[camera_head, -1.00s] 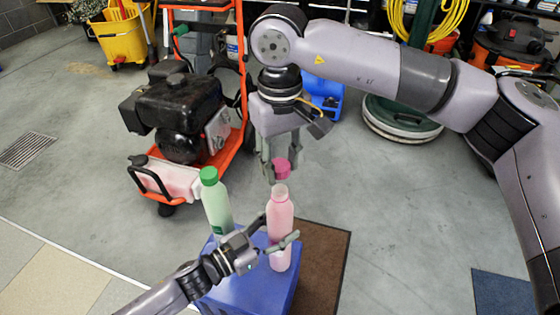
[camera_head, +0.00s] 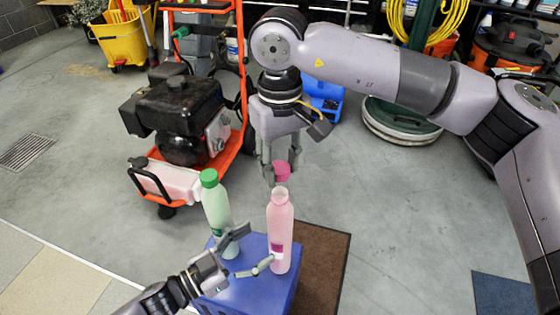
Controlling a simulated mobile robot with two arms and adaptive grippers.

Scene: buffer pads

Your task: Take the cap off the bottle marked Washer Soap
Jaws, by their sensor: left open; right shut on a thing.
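A pink bottle (camera_head: 280,225) stands upright on a blue box (camera_head: 250,290), its neck bare. A purple label shows low on it; I cannot read the wording. A green bottle (camera_head: 216,205) with a green cap (camera_head: 209,178) stands to its left. My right gripper (camera_head: 276,176) is shut on a pink cap (camera_head: 282,171), held just above the pink bottle's neck. My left gripper (camera_head: 255,249) is open at the lower left of the pink bottle. One finger is in front of the green bottle's lower part, the other near the pink bottle.
A black engine on an orange-framed machine (camera_head: 180,115) stands behind left. A yellow mop bucket (camera_head: 122,38) is at the back left. A brown mat (camera_head: 322,262) lies right of the box. The grey floor to the right is mostly clear.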

